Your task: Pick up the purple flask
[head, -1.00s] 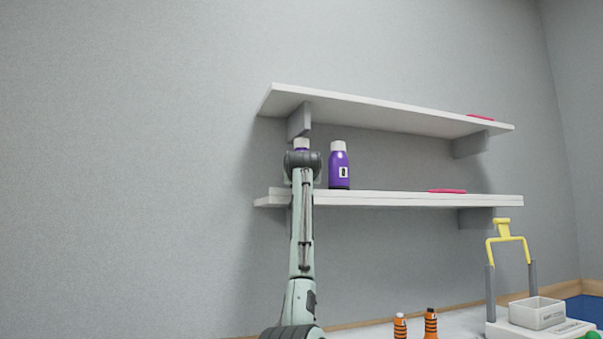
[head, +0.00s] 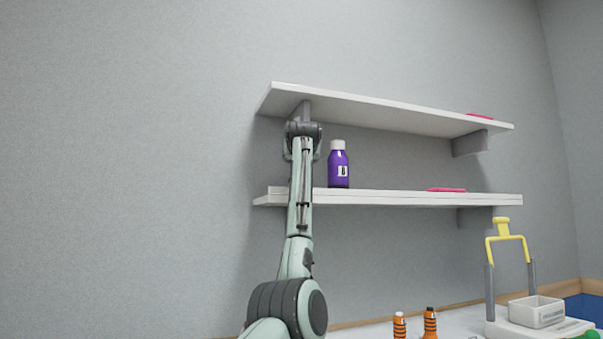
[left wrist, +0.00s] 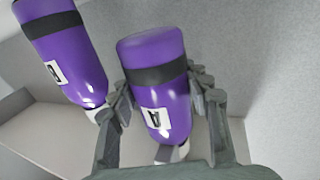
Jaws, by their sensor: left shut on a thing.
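Two purple flasks with white caps and dark bands show in the left wrist view, caps toward the bottom of the picture. My left gripper (left wrist: 163,92) is shut on one purple flask (left wrist: 172,98), with a finger on each side of it. The other purple flask (left wrist: 72,55) is to its left. In the head view that other flask (head: 338,168) stands upright on the lower shelf (head: 390,198). There my left wrist (head: 302,140) is just left of it, between the shelves, and hides the held flask. My right gripper is not in view.
The upper shelf (head: 390,112) is close above my left wrist, with a grey bracket (head: 301,112) there. Pink flat items lie on the lower shelf (head: 447,190) and upper shelf (head: 480,116). Below are orange-striped bottles (head: 430,323), a white box (head: 537,311) and a yellow-handled stand (head: 503,238).

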